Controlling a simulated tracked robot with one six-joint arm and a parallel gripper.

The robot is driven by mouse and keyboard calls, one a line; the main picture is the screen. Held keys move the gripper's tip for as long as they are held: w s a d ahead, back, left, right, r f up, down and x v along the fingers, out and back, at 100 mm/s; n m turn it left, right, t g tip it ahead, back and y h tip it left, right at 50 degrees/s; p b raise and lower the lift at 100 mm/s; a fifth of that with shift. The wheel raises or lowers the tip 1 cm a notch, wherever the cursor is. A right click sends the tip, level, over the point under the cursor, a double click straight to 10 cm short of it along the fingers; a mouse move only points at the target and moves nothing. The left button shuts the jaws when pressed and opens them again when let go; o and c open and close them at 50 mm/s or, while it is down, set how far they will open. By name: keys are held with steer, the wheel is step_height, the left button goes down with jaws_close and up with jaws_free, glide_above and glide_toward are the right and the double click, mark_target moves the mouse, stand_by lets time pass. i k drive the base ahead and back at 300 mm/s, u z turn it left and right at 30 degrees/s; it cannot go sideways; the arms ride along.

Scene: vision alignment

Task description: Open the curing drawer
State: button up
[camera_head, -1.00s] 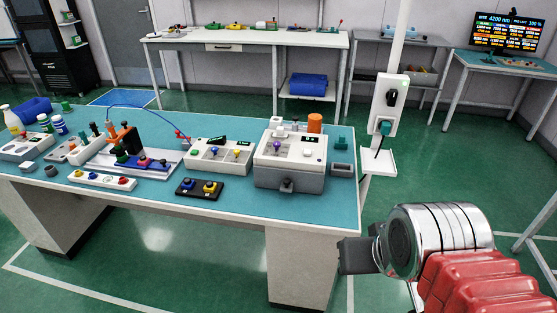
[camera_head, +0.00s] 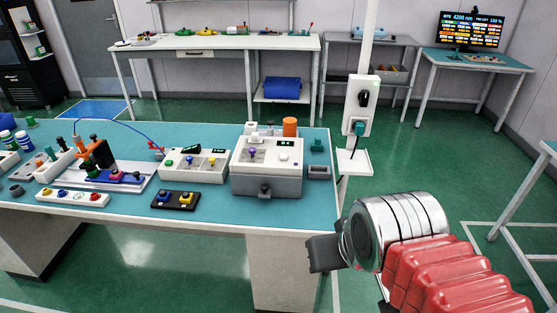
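The likely curing drawer (camera_head: 266,185) is the grey lower section of a white box unit (camera_head: 285,160) near the right end of the teal-topped bench. A dark handle (camera_head: 264,191) sits on its front, and the drawer looks shut. The unit's top carries a purple-knobbed lever, small buttons and a dark display. My gripper (camera_head: 322,252) is at the lower right, in front of and to the right of the drawer, apart from it. Only its dark end shows beyond my silver wrist and red arm cover; its fingers cannot be made out.
A control box (camera_head: 195,166) with coloured knobs and a black two-button panel (camera_head: 175,200) stand left of the unit. A small grey tray (camera_head: 319,172) is to its right. A white post (camera_head: 362,100) with a switch box rises behind the bench's right end. Green floor is open at right.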

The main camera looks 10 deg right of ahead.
mark_target(262, 186)
steer(key=i, duration=0.95)
steer(key=u, duration=0.05)
steer(key=k, duration=0.5)
steer(key=u, duration=0.8)
steer(key=i, duration=0.4)
steer(key=u, duration=0.25)
